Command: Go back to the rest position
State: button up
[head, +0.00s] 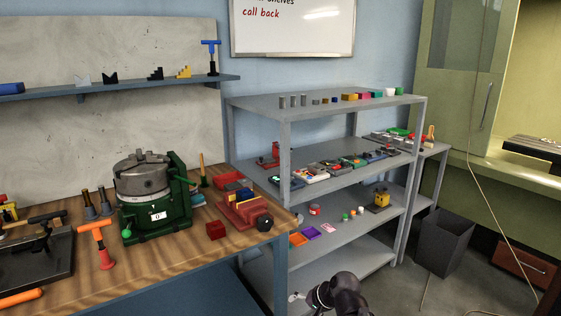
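Part of my arm (340,294) shows at the bottom edge of the head view, dark with a pale ring, in front of the lowest shelf. My gripper cannot be made out; its fingers are not visible in this view. No held object is visible.
A wooden workbench (180,262) at left carries a green rotary fixture (155,205), a red vise (240,208) and tools. A grey shelf unit (330,101) with several small items stands centre. A dark bin (444,243) stands on the floor at right, with some bare floor around it.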

jog(key=s+d+f+n+g+h, duration=0.3)
jog(key=s+d+n+g+h, duration=0.25)
jog(key=d, duration=0.55)
notch_tip(320, 180, up, 18)
jog(key=s+t+p, duration=0.1)
jog(key=p, duration=1.7)
jog(key=shift+a+f+m, duration=0.15)
jog(key=shift+f+m, duration=0.1)
jog(key=shift+m, duration=0.2)
jog(key=shift+h, duration=0.25)
